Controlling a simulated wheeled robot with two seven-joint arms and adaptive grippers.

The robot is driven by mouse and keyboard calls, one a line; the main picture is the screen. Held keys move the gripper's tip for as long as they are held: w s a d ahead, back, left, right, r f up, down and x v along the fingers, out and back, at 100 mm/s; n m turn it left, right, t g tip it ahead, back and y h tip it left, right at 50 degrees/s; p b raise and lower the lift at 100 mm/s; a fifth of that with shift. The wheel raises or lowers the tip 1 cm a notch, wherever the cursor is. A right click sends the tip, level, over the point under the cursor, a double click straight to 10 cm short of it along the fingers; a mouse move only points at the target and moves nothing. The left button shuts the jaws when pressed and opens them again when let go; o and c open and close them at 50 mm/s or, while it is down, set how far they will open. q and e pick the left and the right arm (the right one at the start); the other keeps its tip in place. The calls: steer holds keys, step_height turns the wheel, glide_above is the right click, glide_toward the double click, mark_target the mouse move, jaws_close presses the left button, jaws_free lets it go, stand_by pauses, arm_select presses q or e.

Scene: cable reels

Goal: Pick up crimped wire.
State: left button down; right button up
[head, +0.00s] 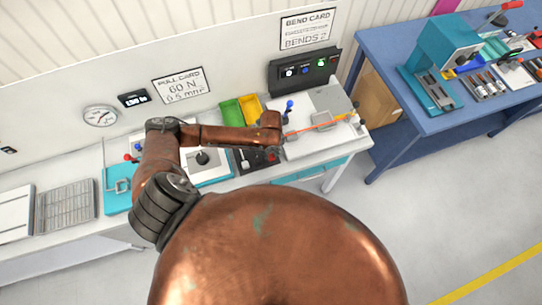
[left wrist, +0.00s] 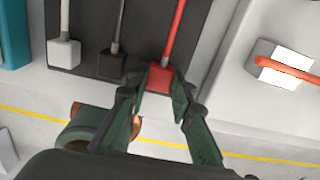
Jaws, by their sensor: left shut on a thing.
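A red wire (left wrist: 174,36) with a red block (left wrist: 160,77) at its near end lies on a dark tray in the left wrist view. My left gripper (left wrist: 159,84) has its two dark green fingers on either side of the red block and is shut on it. A grey wire with a pale block (left wrist: 63,53) and a dark wire with a dark block (left wrist: 111,65) lie to the left on the tray. Which wire is crimped I cannot tell. In the head view, my left forearm hides the fingers. My right gripper is not in view.
The dark tray (head: 241,159) stands beside a white station (head: 323,138) with an orange wire (left wrist: 285,67) across it. Green (head: 231,112) and yellow (head: 252,107) bins stand behind. A blue table (head: 440,122) stands at the right, with open floor before it.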

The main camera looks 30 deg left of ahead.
arm_select(q)
steer(key=shift+r, duration=0.6)
steer(key=s+d+r+p, duration=0.2)
steer(key=s+r, duration=0.4)
steer(key=r, duration=0.2)
steer(key=s+d+r+p, duration=0.3)
steer(key=s+r, duration=0.4)
steer(key=r, duration=0.2)
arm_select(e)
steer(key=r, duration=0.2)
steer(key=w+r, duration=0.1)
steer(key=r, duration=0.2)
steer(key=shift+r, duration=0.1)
arm_select(q)
steer(key=shift+d+f, duration=0.1)
